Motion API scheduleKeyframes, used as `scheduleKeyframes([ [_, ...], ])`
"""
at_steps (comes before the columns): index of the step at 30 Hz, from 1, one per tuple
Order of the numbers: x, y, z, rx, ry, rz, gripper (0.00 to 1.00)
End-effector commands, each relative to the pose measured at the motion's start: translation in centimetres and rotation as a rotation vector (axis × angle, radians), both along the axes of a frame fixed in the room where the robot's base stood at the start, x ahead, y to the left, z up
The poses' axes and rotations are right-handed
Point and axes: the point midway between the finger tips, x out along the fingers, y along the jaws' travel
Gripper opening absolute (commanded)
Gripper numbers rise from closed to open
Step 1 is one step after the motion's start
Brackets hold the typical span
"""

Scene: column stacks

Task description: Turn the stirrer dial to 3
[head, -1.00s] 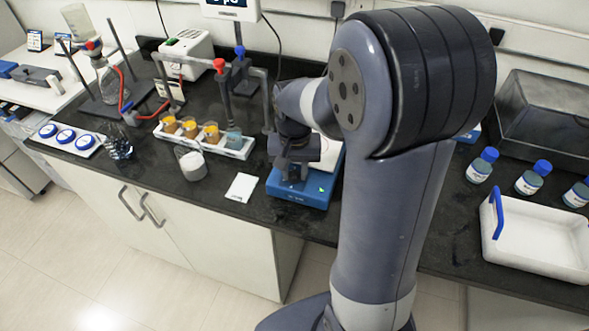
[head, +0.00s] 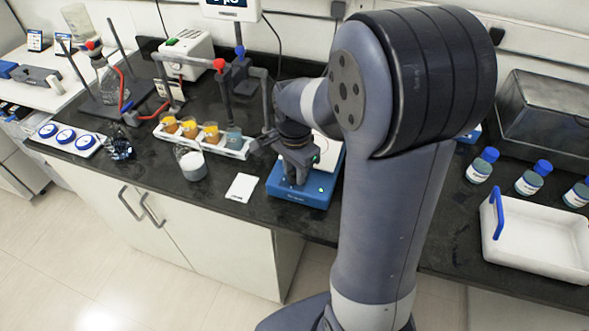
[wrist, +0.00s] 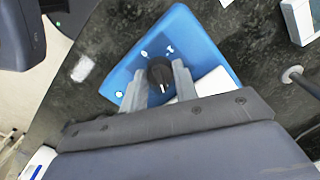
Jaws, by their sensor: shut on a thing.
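The blue stirrer (head: 312,196) stands on the dark bench at the middle, partly hidden by my arm in the head view. In the wrist view the stirrer (wrist: 182,30) shows its front panel with white marks around a black dial (wrist: 160,72). The dial has a white pointer line; which number it points at is too small to tell. My gripper (wrist: 158,84) has one finger on each side of the dial and is shut on it. In the head view my gripper (head: 297,178) is over the stirrer's front, with the dial hidden.
A white card (head: 242,187) and a beaker of white powder (head: 193,165) lie left of the stirrer. A rack (head: 232,152) with several vials is behind them. A white tray (head: 530,240) and several blue-capped bottles (head: 482,166) stand at the right.

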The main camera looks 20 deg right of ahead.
Motion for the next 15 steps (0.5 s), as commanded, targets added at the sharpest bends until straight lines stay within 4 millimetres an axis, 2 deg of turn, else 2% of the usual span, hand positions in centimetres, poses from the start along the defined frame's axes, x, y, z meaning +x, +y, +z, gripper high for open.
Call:
scheduleKeyframes([
  [15,0.09,-0.01,0.09,0.000,-0.004,-0.066,0.06],
])
